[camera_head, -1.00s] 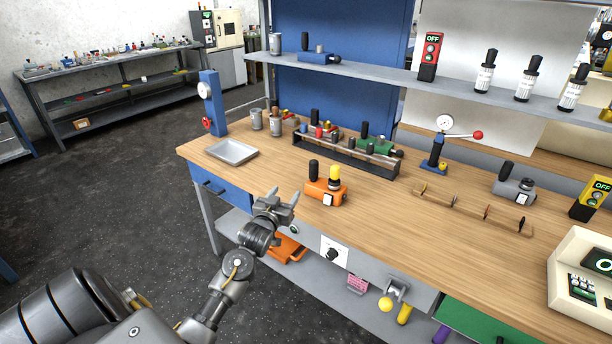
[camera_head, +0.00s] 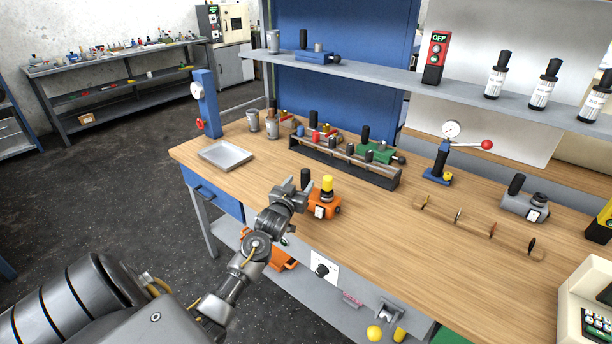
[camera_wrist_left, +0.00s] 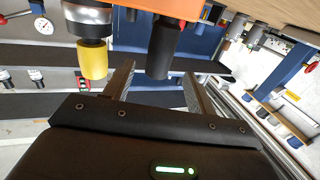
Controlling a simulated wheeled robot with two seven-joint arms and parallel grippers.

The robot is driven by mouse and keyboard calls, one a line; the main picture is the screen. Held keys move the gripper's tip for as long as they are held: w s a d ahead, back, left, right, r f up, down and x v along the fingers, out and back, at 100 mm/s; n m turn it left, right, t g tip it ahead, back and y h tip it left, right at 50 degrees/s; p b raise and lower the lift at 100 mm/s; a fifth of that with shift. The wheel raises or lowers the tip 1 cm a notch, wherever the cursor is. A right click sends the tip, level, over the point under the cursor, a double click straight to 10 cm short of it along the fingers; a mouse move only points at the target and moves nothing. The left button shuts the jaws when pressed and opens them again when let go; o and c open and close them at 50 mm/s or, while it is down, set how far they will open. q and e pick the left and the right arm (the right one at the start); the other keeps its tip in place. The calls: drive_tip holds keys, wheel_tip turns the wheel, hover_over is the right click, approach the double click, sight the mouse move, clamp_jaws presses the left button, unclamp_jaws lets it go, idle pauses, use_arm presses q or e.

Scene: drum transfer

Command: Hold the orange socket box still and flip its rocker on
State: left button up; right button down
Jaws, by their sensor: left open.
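The orange socket box (camera_head: 331,209) stands on the wooden bench near its front edge. It has a black upright cylinder (camera_head: 305,178), a yellow-capped one (camera_head: 327,184) and a pale rocker (camera_head: 320,212) on its front. Whether the rocker is on or off is too small to tell. My left gripper (camera_head: 298,187) is open at the box's left side, partly covering it. In the left wrist view, the orange body (camera_wrist_left: 185,9) shows at the top edge. The black cylinder (camera_wrist_left: 164,46) appears between the open fingers, and the yellow cap (camera_wrist_left: 93,60) lies outside them. My right gripper is out of view.
A metal tray (camera_head: 226,155) lies to the left on the bench. A dark rack (camera_head: 345,163) with several fittings stands behind the box. Bare wood (camera_head: 390,255) is free right of the box.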

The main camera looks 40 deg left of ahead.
sight(303, 178)
use_arm(q)
drive_tip(key=x, duration=0.5)
drive_tip(key=shift+w, duration=0.3)
drive_tip(key=shift+w+a, duration=0.2)
drive_tip(key=shift+w, duration=0.5)
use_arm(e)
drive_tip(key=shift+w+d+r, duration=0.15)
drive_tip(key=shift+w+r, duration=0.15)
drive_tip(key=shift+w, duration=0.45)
use_arm(q)
drive_tip(key=shift+c, duration=0.2)
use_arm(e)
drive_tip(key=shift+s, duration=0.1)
use_arm(q)
clamp_jaws()
